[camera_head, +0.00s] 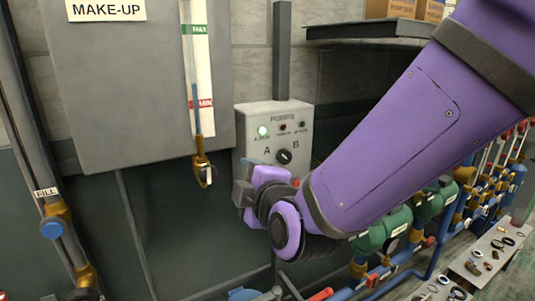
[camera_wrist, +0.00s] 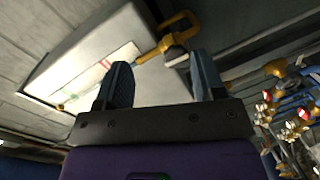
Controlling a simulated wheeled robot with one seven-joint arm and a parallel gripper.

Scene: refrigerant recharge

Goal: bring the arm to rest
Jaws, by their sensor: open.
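My purple arm (camera_head: 400,135) reaches in from the upper right in the head view. My gripper (camera_head: 243,190) is in front of the lower left of the pump control box (camera_head: 251,119), partly hidden behind my own wrist. In the wrist view, the two dark fingers of my gripper (camera_wrist: 162,80) stand wide apart with nothing held between them. Beyond the fingertips a brass valve (camera_wrist: 176,32) shows. I cannot tell whether my gripper touches the box.
The grey MAKE-UP tank (camera_head: 130,90) has a sight gauge (camera_head: 201,75) and a brass valve (camera_head: 201,160) below. The selector knob (camera_head: 284,156) is visible, with a green lamp (camera_head: 262,131) lit. Green pumps (camera_head: 384,230), pipes and a bench of small parts (camera_head: 490,255) stand at lower right.

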